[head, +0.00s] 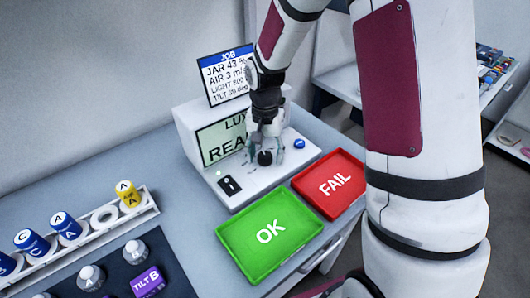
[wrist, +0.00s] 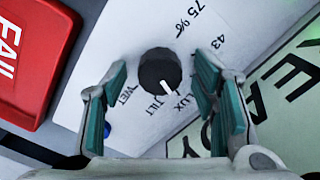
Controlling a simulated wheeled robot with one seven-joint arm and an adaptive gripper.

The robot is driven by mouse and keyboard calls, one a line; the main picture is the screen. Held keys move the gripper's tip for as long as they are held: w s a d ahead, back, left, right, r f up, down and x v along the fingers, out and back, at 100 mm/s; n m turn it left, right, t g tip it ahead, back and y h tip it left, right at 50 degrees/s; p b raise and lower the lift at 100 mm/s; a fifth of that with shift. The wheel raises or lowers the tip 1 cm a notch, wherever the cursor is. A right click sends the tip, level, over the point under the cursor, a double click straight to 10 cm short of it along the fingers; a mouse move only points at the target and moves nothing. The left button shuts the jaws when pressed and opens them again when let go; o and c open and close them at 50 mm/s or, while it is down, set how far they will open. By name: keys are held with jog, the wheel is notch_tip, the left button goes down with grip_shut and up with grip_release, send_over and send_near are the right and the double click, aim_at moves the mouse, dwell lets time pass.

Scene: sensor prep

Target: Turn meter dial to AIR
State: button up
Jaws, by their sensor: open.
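The meter (head: 256,190) is a white box with a sloping front panel; its screen (head: 222,141) shows LUX above a partly hidden word. Its black round dial (wrist: 160,70) has a white pointer aimed down and slightly right in the wrist view, near the LUX and TILT labels. WET, 43 and 75% are also printed around it; I cannot make out an AIR label. My gripper (wrist: 161,76) is open, with one green-padded finger on each side of the dial and visible gaps. In the head view my gripper (head: 268,148) is over the panel and partly hides the screen.
A green OK tray (head: 246,263) and a red FAIL tray (head: 312,205) lie in front of the meter. A rack (head: 150,208) of lettered jars stands left.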

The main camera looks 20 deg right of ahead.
jog(key=c, duration=1.2)
jog(key=shift+o, duration=0.2)
jog(key=shift+n, duration=0.4)
jog(key=n+p, duration=0.1)
jog(key=n, duration=0.2)
jog(key=shift+n, duration=0.3)
jog(key=shift+n+p, duration=0.3)
jog(key=shift+n, duration=1.4)
jog(key=o, duration=1.2)
jog(key=shift+c, duration=0.2)
